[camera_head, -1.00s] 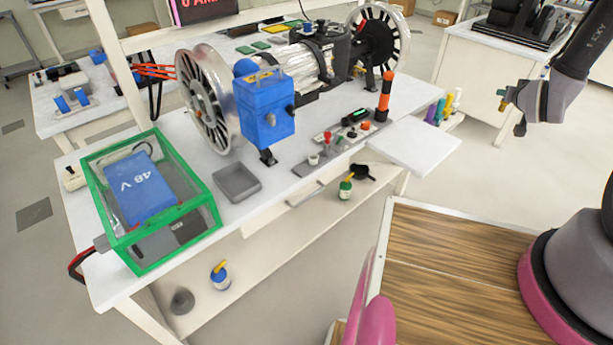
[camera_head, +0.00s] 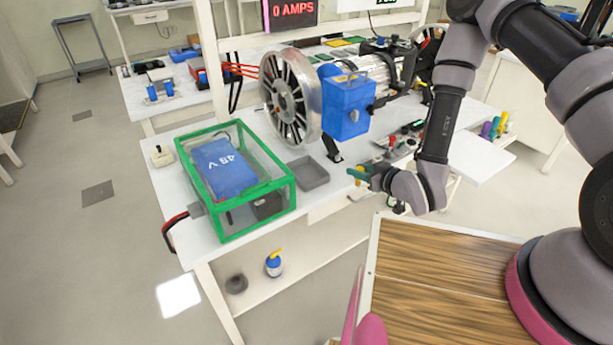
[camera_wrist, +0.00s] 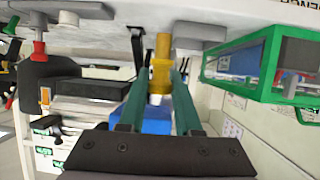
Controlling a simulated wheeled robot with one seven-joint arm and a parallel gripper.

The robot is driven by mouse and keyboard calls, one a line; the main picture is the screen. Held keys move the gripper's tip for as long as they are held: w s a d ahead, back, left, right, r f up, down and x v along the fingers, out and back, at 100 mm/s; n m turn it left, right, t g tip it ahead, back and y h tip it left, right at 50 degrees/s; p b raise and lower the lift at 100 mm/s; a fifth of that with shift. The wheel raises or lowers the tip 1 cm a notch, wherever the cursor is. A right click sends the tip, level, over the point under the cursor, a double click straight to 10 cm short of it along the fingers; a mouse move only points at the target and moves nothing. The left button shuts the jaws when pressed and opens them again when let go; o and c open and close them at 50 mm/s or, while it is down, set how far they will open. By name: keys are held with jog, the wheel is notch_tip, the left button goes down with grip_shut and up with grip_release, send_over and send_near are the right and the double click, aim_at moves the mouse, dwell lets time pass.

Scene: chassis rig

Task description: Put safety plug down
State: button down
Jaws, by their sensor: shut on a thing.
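My gripper (camera_head: 362,174) is shut on a small yellow plug, which I take to be the safety plug (camera_wrist: 161,58). In the wrist view the plug sits between the two green fingers, with a pale metallic band near their tips. In the head view only a small yellow bit of the plug (camera_head: 354,172) shows at the fingertips. The gripper is in front of the workbench, to the right of a grey open tray (camera_head: 308,176) and apart from it. I cannot tell its exact height above the bench.
A green-framed clear case (camera_head: 236,239) with a blue 48 V battery (camera_head: 224,167) stands at the bench's left. A blue box (camera_head: 345,108) and a clear-rimmed wheel (camera_head: 290,97) stand behind the gripper. A spray bottle (camera_head: 274,264) is on the lower shelf.

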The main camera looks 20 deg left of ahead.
jog(key=s+a+f+n+g+y, duration=0.1)
jog(key=s+a, duration=0.2)
jog(key=s, duration=0.2)
send_over(306, 174)
jog(key=shift+s+d+f, duration=0.2)
jog(key=shift+w+a+f, duration=0.15)
jog(key=shift+f, duration=1.6)
jog(key=shift+f, duration=0.1)
jog(key=c, duration=0.6)
grip_release()
jog(key=v, duration=1.2)
